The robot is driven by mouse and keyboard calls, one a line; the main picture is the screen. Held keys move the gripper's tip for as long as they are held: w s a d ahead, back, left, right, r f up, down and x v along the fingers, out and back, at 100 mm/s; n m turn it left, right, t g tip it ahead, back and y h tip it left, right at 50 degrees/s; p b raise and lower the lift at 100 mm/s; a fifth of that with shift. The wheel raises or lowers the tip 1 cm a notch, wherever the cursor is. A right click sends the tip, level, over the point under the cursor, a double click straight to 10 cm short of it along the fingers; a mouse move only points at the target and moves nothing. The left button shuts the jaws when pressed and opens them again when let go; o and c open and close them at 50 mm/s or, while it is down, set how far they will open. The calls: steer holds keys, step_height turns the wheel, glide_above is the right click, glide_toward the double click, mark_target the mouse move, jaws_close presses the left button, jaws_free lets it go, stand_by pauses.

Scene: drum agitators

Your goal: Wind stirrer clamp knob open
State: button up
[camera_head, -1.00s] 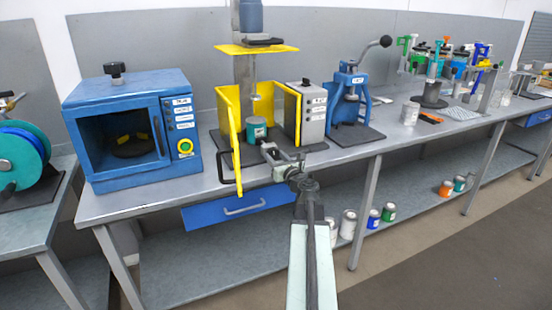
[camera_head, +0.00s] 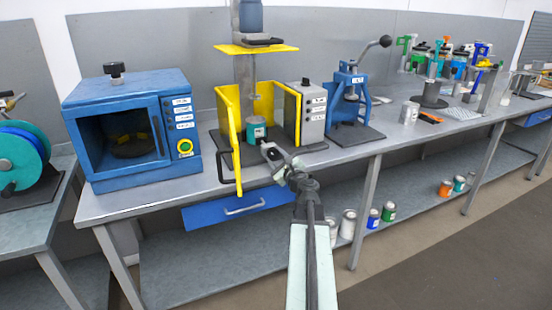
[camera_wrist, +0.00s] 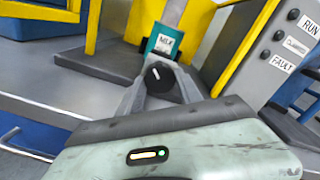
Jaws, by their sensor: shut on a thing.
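The stirrer (camera_head: 250,85) stands between yellow guard panels, with a teal can (camera_head: 257,127) at its foot. In the wrist view the teal can (camera_wrist: 165,42) bears a white label. In front of the can is a black round knob (camera_wrist: 159,77) with a white mark that stands nearly upright, tilted a little left. My gripper (camera_wrist: 159,82) is shut on the knob, one finger on each side. In the head view my gripper (camera_head: 266,150) reaches in at the open front of the guard, and the knob is too small to make out.
An open yellow guard door (camera_head: 233,140) stands close left of my gripper. A grey control box (camera_head: 306,112) stands to the right, with a blue press (camera_head: 352,105) beyond it. A blue oven (camera_head: 130,130) is at the left. A blue drawer (camera_head: 238,207) is below the bench edge.

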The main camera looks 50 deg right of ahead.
steer(key=shift+n, duration=1.1)
steer(key=o, duration=1.4)
steer(key=shift+s+a, duration=0.1)
steer(key=shift+s, duration=0.05)
